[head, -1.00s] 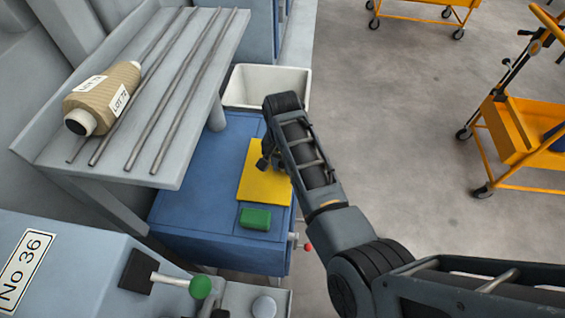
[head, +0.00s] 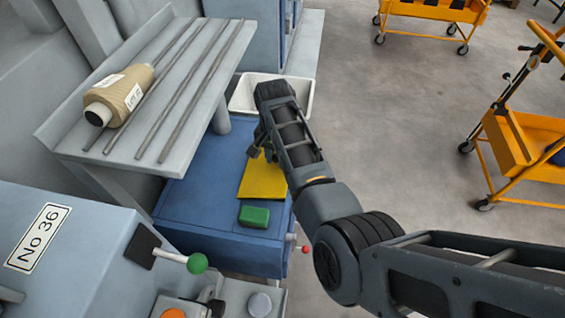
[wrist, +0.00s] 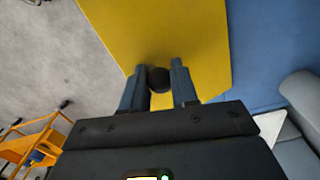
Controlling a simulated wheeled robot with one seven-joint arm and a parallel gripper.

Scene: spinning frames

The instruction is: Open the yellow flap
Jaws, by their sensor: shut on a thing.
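The yellow flap (head: 263,182) is a flat plate at the top of the blue cabinet, partly covered by my arm in the head view. In the wrist view the flap (wrist: 165,30) fills the upper middle, with the grey floor beyond its left edge. My gripper (head: 255,150) is at the flap's far part. In the wrist view my gripper (wrist: 158,80) is shut on a round dark knob (wrist: 159,78) in front of the flap. I cannot tell how far the flap is tilted.
A green block (head: 254,216) sits on the blue cabinet (head: 190,205) near the flap. A white bin (head: 243,95) stands behind. A grey shelf (head: 95,140) with rods and a yarn cone (head: 120,95) overhangs at left. Orange carts (head: 520,150) stand on open floor at right.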

